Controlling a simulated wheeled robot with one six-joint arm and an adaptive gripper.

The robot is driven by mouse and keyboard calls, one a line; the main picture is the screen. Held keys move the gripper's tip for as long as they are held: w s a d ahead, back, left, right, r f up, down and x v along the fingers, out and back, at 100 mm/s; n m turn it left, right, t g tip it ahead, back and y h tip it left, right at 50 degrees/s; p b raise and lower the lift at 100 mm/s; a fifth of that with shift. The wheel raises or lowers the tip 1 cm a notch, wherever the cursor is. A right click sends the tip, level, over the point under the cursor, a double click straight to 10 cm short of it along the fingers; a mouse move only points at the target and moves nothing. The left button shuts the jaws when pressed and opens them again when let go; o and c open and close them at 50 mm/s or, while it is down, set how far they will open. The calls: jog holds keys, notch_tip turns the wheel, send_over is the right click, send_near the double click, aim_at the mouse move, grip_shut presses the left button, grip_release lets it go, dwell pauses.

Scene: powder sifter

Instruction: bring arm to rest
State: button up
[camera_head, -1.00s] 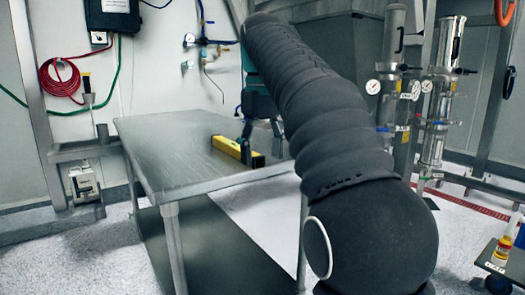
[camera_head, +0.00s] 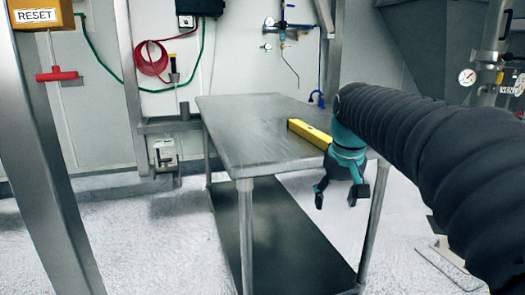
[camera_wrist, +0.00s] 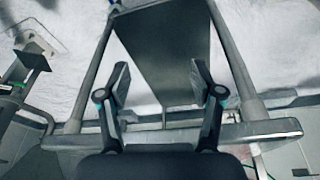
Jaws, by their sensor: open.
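My gripper (camera_head: 338,194) is open and empty. It points downward beside the right front part of the steel table (camera_head: 230,128), with its fingers lower than the tabletop in the head view. A yellow bar (camera_head: 309,133) lies on the tabletop near its right side, just behind and left of my gripper; its near end is close to the gripper body in the picture. In the wrist view, the two fingers of my gripper (camera_wrist: 158,78) are spread apart with nothing between them. The table's lower shelf (camera_wrist: 165,45) and legs show beyond them.
A post with a yellow RESET box (camera_head: 38,14) and red handle stands at the left. A red hose coil (camera_head: 151,58) hangs on the back wall. A gauge (camera_head: 467,77) and pipework are at the right. The floor (camera_head: 155,240) left of the table is clear.

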jog(key=s+f+t, duration=0.1)
jog(key=s+f, duration=0.5)
jog(key=s, duration=0.5)
jog(key=s+f+t, duration=0.1)
jog(key=s+f, duration=0.5)
jog(key=s, duration=0.5)
jog(key=shift+s+a+f+m+t, duration=0.2)
jog(key=shift+s+f+m+t, duration=0.1)
jog(key=shift+m, duration=0.1)
